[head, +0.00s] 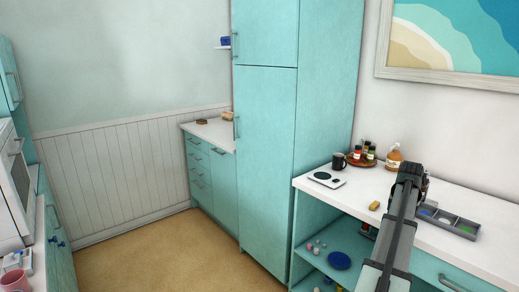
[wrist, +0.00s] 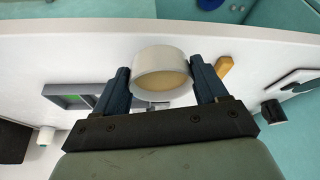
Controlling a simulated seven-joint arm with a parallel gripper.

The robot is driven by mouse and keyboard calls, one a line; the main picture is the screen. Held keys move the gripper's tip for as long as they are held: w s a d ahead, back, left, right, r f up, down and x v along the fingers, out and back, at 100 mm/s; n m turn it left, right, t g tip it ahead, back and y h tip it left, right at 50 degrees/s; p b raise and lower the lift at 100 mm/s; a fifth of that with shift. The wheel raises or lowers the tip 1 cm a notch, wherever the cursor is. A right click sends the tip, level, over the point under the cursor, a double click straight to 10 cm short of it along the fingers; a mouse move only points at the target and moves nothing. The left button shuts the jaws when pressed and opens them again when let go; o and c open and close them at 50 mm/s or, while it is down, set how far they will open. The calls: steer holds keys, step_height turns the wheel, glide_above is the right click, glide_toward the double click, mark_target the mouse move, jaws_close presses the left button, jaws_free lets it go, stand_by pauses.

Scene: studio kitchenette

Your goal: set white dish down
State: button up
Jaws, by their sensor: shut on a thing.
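A small round white dish (wrist: 160,62) with a beige inner face is between the two dark fingers of my gripper (wrist: 162,84) in the wrist view. My gripper is shut on it, one finger on each side. In the head view my gripper (head: 408,172) is over the white counter (head: 455,232) at the right, and the dish is hidden behind my arm. The counter also shows in the wrist view (wrist: 75,55). I cannot tell whether the dish touches it.
A grey divided tray (head: 462,229) lies right of my gripper. A yellow-brown block (head: 374,206), a white scale (head: 327,179), a black mug (head: 339,161) and a round tray of bottles (head: 362,160) are left. An amber bottle (head: 393,160) stands behind. A blue plate (head: 339,260) is on the shelf below.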

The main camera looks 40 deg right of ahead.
steer(key=w+a+f+n+t+y, duration=0.1)
steer(key=w+a+f+n, duration=0.35)
steer(key=w+a, duration=1.2)
steer(key=w+a+f+n+t+y, duration=0.1)
steer(key=w+a+f+n, duration=0.3)
steer(key=w+a, duration=1.2)
steer(key=w+a+f+n, duration=0.2)
steer(key=w+a, duration=0.2)
steer(key=a, duration=1)
steer(key=w+a+f+n+t+y, duration=0.1)
steer(key=w+a, duration=0.4)
steer(key=a, duration=1)
steer(key=w+a+f+n+y, duration=0.1)
steer(key=w+a+f+n, duration=0.2)
steer(key=a, duration=1.2)
steer(key=shift+w+a, duration=0.25)
steer(key=shift+w, duration=0.85)
steer(key=shift+d+n, duration=0.1)
steer(key=shift+n, duration=0.15)
